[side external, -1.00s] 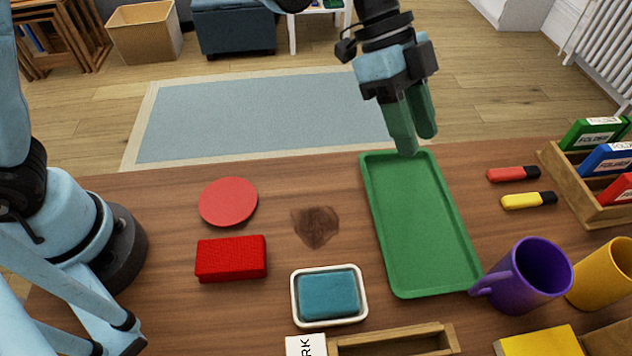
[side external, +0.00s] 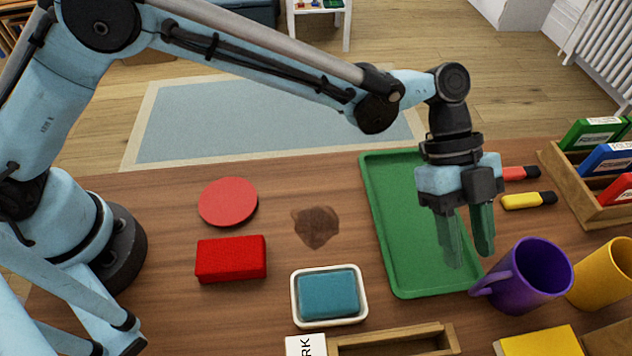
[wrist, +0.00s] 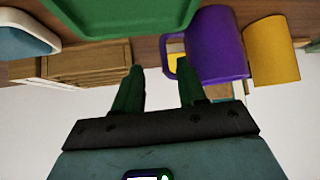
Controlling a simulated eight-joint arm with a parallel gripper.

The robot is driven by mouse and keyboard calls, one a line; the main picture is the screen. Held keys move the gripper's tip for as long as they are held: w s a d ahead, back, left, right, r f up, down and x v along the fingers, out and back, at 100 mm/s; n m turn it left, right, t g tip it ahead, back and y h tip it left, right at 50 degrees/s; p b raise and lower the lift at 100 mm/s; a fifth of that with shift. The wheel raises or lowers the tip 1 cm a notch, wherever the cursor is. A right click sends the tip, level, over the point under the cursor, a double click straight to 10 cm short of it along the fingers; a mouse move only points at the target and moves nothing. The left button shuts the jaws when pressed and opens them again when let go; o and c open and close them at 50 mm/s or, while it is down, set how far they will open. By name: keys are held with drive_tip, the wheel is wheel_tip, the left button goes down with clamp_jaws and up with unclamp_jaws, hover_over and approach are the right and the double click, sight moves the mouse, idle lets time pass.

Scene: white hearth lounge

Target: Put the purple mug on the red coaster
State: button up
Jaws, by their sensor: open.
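The purple mug (side external: 530,274) stands upright on the table at the right, its handle pointing left toward the green tray's near right corner. It also shows in the wrist view (wrist: 218,45), just beyond the fingers. The red coaster (side external: 228,202) is a flat disc lying bare at the left of the table. My gripper (side external: 466,260) is open and empty, fingers pointing down, over the right part of the green tray and just left of the mug. In the wrist view its green fingers (wrist: 158,72) are apart with nothing between them.
The green tray (side external: 397,225) is empty. A yellow mug (side external: 604,275) stands right beside the purple one. A wooden box (side external: 392,343) is at the front.

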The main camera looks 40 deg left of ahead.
sight(513, 281)
drive_tip(key=shift+d+x, duration=0.2)
drive_tip(key=shift+x, duration=2.45)
drive_tip(key=shift+w+r, duration=0.1)
drive_tip(key=shift+w, duration=0.05)
clamp_jaws()
